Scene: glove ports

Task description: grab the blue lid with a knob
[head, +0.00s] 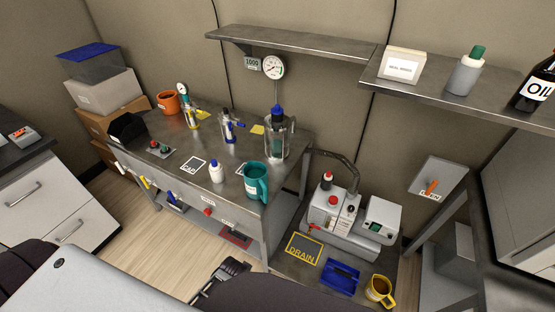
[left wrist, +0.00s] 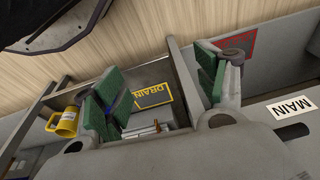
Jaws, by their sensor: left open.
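A blue lid with a dark upright knob (head: 277,111) sits on top of a clear jar (head: 276,140) at the right end of the metal workbench in the head view. My left gripper (left wrist: 158,90) is open and empty in the left wrist view, its green-padded fingers wide apart. Beyond the fingers, that view shows the yellow DRAIN sign (left wrist: 151,95). The lid does not show in the left wrist view. My right gripper is not in view.
A teal mug (head: 256,183) and a white bottle (head: 216,171) stand near the jar, toward the bench front. A gauge (head: 273,67) hangs behind it, under a wall shelf (head: 290,47). A pump unit (head: 335,217), blue tray (head: 341,278) and yellow mug (head: 379,290) sit lower right.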

